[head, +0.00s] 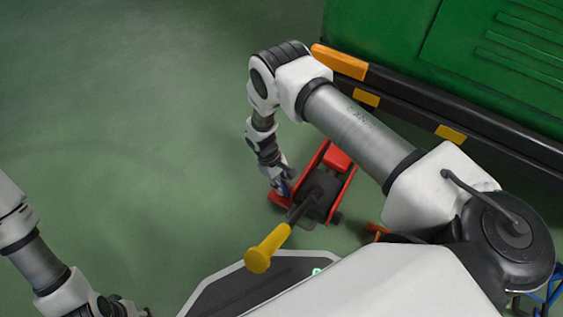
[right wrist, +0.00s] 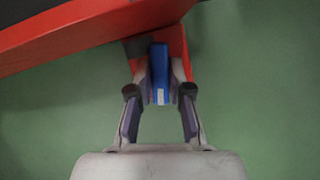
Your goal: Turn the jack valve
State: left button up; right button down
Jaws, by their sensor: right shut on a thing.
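A red floor jack (head: 336,160) stands on the green floor below my right arm. Its black handle socket holds a bar with a yellow grip (head: 268,248) that points toward my base. My right gripper (head: 284,188) reaches down at the jack's left side. In the right wrist view my right gripper (right wrist: 159,82) is shut on a blue valve (right wrist: 159,75) beside the red jack body (right wrist: 90,28). In the head view the valve is mostly hidden by the fingers. My left gripper (head: 130,308) is at the bottom left, cut by the frame edge and away from the jack.
A green vehicle (head: 470,60) with a black lower rail (head: 420,108) and orange markers stands at the upper right, close to my right arm. The floor at left is clear.

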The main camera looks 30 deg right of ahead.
jog(key=m+y, duration=0.1)
jog(key=m, duration=0.3)
jog(key=shift+d+y, duration=0.15)
jog(key=shift+y, duration=0.25)
jog(key=m+y+p, duration=0.1)
jog(key=m, duration=0.3)
jog(key=m+t+y+p, duration=0.1)
jog(key=m, duration=0.2)
jog(key=shift+d+r+m, duration=0.1)
jog(key=shift+d+m, duration=0.05)
jog(key=shift+m, duration=0.25)
jog(key=shift+s+m+t+y+p, duration=0.1)
jog(key=shift+m+t+y+p, duration=0.5)
jog(key=shift+m, duration=1.2)
jog(key=c, duration=1.1)
grip_release()
